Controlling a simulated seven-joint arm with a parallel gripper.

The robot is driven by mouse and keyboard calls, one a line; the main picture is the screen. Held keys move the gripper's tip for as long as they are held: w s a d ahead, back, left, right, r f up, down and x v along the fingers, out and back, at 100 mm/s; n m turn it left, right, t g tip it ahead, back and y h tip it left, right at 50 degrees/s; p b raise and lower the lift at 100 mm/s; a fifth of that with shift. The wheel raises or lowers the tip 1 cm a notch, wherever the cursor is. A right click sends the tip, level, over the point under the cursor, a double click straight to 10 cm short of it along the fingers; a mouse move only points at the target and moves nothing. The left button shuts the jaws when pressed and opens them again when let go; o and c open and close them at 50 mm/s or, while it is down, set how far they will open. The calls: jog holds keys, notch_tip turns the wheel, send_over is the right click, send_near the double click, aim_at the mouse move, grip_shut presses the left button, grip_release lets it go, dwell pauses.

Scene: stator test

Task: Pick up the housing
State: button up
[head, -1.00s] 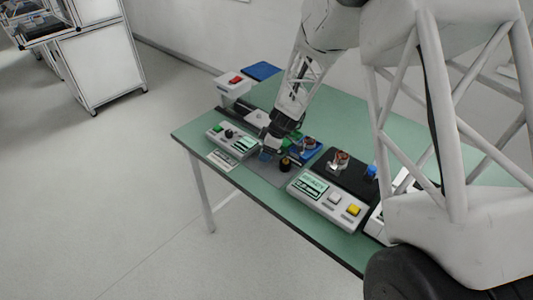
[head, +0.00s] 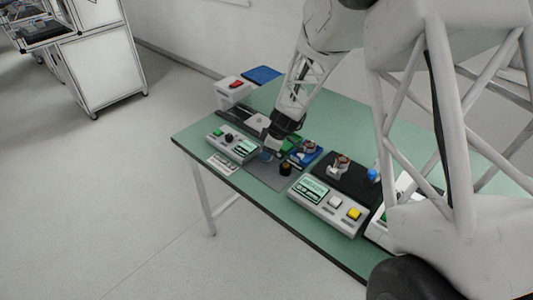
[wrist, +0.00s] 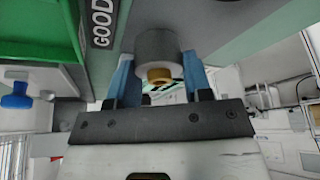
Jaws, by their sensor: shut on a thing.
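The housing (wrist: 158,48) is a grey cylinder with a brass-coloured centre, seen in the wrist view. My gripper (wrist: 159,80) is shut on it, with one blue finger on each side. In the head view my gripper (head: 268,153) is over the grey mat on the green table. There the housing is mostly hidden by the gripper, and I cannot tell its exact height above the mat.
A dark cylinder with a yellowish top (head: 286,168) stands on the mat just right of my gripper. A blue fixture (head: 305,154) is behind it. Control boxes stand to the left (head: 232,145) and right (head: 327,205). The wrist view shows a "GOOD" label (wrist: 102,24) and a green tray (wrist: 40,48).

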notch_tip(320, 180, up, 2)
jog(key=shift+r, duration=0.1)
jog(key=s+d, duration=0.1)
jog(key=s, duration=0.4)
jog(key=s+d+r, duration=0.1)
jog(key=s, duration=0.4)
jog(key=s+d, duration=0.1)
jog(key=s, duration=0.4)
jog(key=shift+s+r, duration=0.25)
jog(key=shift+s, duration=0.1)
jog(key=w+a+r, duration=0.1)
jog(key=w, duration=1.1)
jog(key=w+a+r, duration=0.2)
jog(key=w, duration=1)
jog(key=w+a+r, duration=0.2)
jog(key=w, duration=1.1)
jog(key=shift+w, duration=0.1)
jog(key=shift+f, duration=0.1)
jog(key=shift+f, duration=2.2)
jog(key=shift+f, duration=1.1)
